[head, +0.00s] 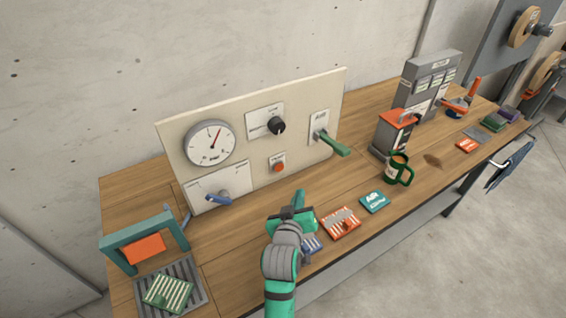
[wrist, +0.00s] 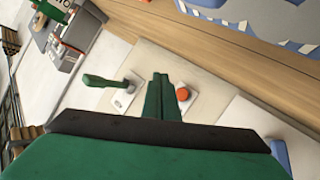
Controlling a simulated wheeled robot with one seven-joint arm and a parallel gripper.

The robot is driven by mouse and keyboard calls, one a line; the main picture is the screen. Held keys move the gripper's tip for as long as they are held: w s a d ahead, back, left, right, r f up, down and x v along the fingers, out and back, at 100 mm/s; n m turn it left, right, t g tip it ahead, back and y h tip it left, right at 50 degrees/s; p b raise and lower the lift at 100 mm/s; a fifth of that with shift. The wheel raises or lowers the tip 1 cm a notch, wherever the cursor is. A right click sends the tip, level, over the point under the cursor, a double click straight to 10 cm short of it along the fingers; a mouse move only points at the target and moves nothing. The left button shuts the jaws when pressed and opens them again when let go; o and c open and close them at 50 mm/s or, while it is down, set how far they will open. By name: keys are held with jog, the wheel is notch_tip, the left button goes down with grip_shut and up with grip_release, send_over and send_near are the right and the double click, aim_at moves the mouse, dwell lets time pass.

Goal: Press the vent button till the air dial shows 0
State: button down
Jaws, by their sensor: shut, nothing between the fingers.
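The vent button (head: 279,167) is a round orange-red knob on a small pale plate, low on the upright cream panel (head: 240,180). It also shows in the wrist view (wrist: 182,93), just right of my fingers. The air dial (head: 210,143) is a round white gauge at the panel's upper left. Its red needle points up and slightly right; its numbers are too small to read. My green gripper (head: 300,198) is shut and empty, in front of the panel, below and right of the button in the head view. The fingertips (wrist: 160,78) appear apart from the button.
A green-handled lever (head: 330,143) sticks out from the panel right of the button. A black knob (head: 277,125) is above it and a blue lever (head: 218,199) lower left.

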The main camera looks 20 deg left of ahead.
aim_at(279, 168)
jog(key=shift+w, duration=0.2)
jog(key=shift+w+a, duration=0.55)
jog(key=shift+a, duration=0.05)
jog(key=w+a, duration=0.1)
jog(key=a, duration=0.1)
jog(key=w+a, duration=0.1)
jog(key=shift+w+a, duration=0.1)
jog(key=shift+a, duration=0.3)
jog(key=shift+w+a, duration=0.8)
jog(key=shift+a, duration=0.1)
jog(key=shift+w, duration=0.1)
dwell(0.5)
dwell(0.3)
